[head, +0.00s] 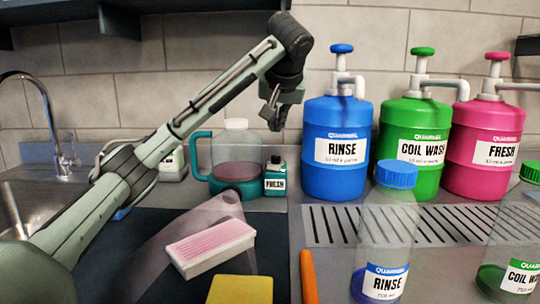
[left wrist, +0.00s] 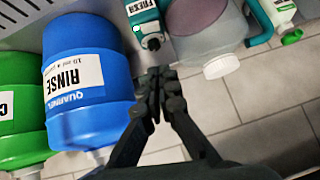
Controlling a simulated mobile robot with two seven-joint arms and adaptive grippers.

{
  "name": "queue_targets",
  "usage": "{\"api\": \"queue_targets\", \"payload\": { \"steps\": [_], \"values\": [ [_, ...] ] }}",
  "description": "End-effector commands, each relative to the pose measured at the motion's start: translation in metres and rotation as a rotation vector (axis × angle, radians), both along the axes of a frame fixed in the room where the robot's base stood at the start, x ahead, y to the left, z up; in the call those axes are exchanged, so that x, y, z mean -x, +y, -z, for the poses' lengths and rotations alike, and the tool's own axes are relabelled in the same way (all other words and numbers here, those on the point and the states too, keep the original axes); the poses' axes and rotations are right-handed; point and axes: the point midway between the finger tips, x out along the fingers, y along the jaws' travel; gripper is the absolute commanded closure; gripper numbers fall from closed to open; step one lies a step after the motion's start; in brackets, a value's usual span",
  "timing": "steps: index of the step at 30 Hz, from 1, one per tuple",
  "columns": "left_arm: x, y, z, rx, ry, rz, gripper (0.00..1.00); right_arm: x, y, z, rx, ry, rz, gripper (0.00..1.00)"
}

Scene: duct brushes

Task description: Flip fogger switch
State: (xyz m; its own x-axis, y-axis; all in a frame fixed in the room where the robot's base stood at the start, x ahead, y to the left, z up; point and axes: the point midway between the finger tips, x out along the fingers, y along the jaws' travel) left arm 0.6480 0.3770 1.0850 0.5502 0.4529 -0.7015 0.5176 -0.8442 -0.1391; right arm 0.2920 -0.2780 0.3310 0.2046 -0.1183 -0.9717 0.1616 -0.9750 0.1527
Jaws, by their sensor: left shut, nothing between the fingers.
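What looks like the fogger is a teal unit (head: 236,183) with a looped teal handle on its left and a clear white-capped tank (head: 236,148). It stands on the counter near the wall; the tank, with dull pink liquid, also shows in the left wrist view (left wrist: 203,25). I cannot make out a switch on it. My left gripper (head: 272,117) is shut and empty, raised above and in front of a small teal FRESH bottle (head: 275,180). In the left wrist view its closed fingertips (left wrist: 157,88) point toward that bottle, apart from it. My right gripper is not in view.
Blue RINSE (head: 336,178), green COIL WASH (head: 416,125) and pink FRESH (head: 484,175) pump jugs line the wall at right. Clear bottles (head: 388,230) stand before them. A pink-topped brush (head: 212,245), yellow sponge (head: 240,289) and orange handle (head: 308,277) lie in front. A sink (head: 30,205) is left.

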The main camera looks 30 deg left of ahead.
Motion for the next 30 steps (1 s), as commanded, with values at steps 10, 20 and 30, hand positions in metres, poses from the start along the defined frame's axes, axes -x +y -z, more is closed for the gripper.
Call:
{"api": "queue_targets", "payload": {
  "steps": [10, 20, 30],
  "values": [
    [-0.001, 0.0, 0.001, 0.0, 0.0, 0.001, 1.0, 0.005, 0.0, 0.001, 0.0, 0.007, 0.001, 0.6],
    [-0.019, 0.013, 0.029, 0.005, 0.004, 0.001, 1.0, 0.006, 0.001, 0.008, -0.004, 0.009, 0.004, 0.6],
    [-0.056, 0.048, 0.073, 0.0, 0.003, -0.003, 1.0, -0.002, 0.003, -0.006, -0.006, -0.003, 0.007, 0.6]
  ]
}}
